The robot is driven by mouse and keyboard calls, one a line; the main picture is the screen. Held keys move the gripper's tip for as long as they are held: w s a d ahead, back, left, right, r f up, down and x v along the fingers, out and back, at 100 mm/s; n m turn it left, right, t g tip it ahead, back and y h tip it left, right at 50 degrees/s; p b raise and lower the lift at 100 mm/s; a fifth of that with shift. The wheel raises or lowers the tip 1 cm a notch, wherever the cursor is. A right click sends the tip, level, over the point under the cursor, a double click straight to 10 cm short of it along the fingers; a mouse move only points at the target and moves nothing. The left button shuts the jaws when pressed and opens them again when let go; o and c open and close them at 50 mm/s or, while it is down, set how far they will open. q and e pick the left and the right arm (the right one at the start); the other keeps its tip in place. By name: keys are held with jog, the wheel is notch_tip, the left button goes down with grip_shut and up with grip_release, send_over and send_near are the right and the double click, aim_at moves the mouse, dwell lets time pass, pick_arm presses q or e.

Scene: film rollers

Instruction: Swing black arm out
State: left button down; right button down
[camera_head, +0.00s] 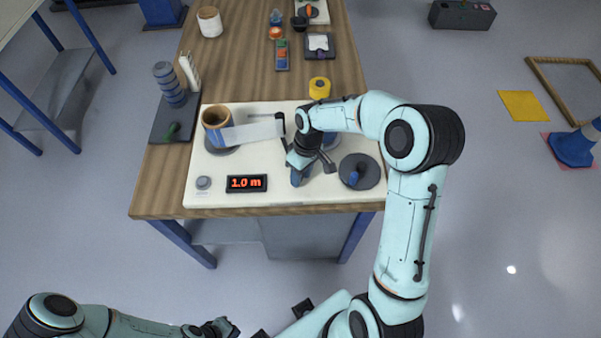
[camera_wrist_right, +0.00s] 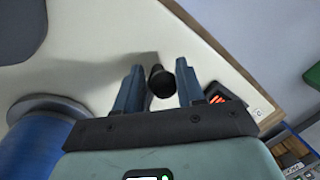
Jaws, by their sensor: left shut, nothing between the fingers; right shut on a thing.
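The black arm shows only in part, as my right gripper and wrist cover most of it in the head view. In the right wrist view its dark round-ended knob (camera_wrist_right: 160,80) stands between the two blue fingers. My right gripper (camera_head: 298,178) points down over the middle of the cream board (camera_head: 275,203) and is shut on this knob (camera_wrist_right: 161,90). A pale film strip (camera_head: 252,132) runs from the roll at the left to a small black post (camera_head: 280,124) left of my wrist. My left gripper (camera_head: 230,328) is shut and empty, low in the head view, away from the table.
The board also bears a brown-topped roll (camera_head: 216,118), a dark disc with a blue peg (camera_head: 361,171), a grey knob (camera_head: 203,183) and a display (camera_head: 247,183) reading 1.0 m. A yellow roll (camera_head: 319,88) stands behind. A black tray (camera_head: 172,124) lies left.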

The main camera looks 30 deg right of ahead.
jog(key=shift+w+a+r, duration=0.1)
jog(key=shift+a, duration=0.2)
jog(key=c, duration=0.9)
grip_release()
pick_arm(q)
jog(key=shift+a, duration=0.1)
pick_arm(e)
jog(key=shift+o, duration=0.2)
jog(key=shift+d, duration=0.1)
pick_arm(q)
jog(key=shift+w+r+p, duration=0.6)
jog(key=shift+r, duration=0.15)
pick_arm(e)
notch_tip(320, 180, up, 13)
jog(key=d, duration=0.2)
jog(key=shift+w+d, duration=0.25)
